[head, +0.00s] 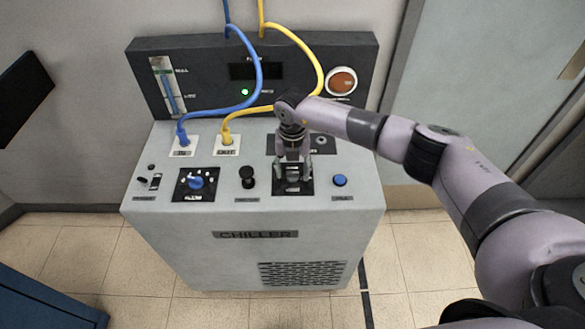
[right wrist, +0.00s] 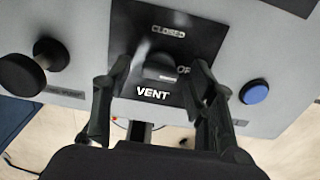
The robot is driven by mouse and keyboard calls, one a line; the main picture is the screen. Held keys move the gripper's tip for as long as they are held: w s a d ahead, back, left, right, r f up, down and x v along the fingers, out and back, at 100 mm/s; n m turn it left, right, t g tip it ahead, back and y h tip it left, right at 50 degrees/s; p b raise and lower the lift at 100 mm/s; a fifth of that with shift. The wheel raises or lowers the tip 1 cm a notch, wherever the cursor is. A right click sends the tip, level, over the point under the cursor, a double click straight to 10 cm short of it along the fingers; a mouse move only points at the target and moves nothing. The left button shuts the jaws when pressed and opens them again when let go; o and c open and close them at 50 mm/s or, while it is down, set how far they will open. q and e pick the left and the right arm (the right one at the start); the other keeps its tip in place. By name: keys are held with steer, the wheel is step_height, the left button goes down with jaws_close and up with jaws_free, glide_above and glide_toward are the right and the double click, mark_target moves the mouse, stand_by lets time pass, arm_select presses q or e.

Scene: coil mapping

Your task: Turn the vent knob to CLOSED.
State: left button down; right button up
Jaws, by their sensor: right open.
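The vent knob (right wrist: 160,68) is a small dark knob on a black plate marked VENT, with CLOSED printed on one side and a partly hidden word starting "OP" at its right. I cannot tell exactly which mark it points to. My right gripper (head: 293,168) points down over the vent plate (head: 293,188) on the chiller top and hides most of the knob in the head view. In the right wrist view my right gripper (right wrist: 157,88) is open, one finger on each side of the knob, with gaps showing. My left gripper is not in view.
The chiller (head: 250,245) has a black round knob (head: 247,176) left of the vent plate and a blue button (head: 340,180) right of it. A blue selector knob (head: 196,182) is farther left. Blue (head: 255,85) and yellow (head: 305,50) hoses run behind, near the gauge panel (head: 205,60).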

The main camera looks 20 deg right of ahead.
steer(key=c, duration=1.1)
steer(key=shift+c, duration=0.2)
steer(key=n+b, duration=0.1)
steer(key=b, duration=0.1)
steer(key=n+b, duration=0.1)
steer(key=n, duration=0.1)
steer(key=shift+w+f+n+b, duration=0.1)
steer(key=shift+f+n+b, duration=0.1)
steer(key=shift+n+b, duration=0.15)
steer(key=n+b, duration=0.4)
steer(key=n, duration=0.1)
steer(key=shift+b, duration=0.4)
steer(key=n+b, duration=0.3)
steer(key=n, duration=0.2)
steer(key=shift+b, duration=0.3)
steer(key=n+b, duration=0.2)
steer(key=n, duration=0.2)
steer(key=shift+r, duration=0.2)
steer(key=shift+n+b, duration=0.25)
steer(key=shift+b, duration=0.1)
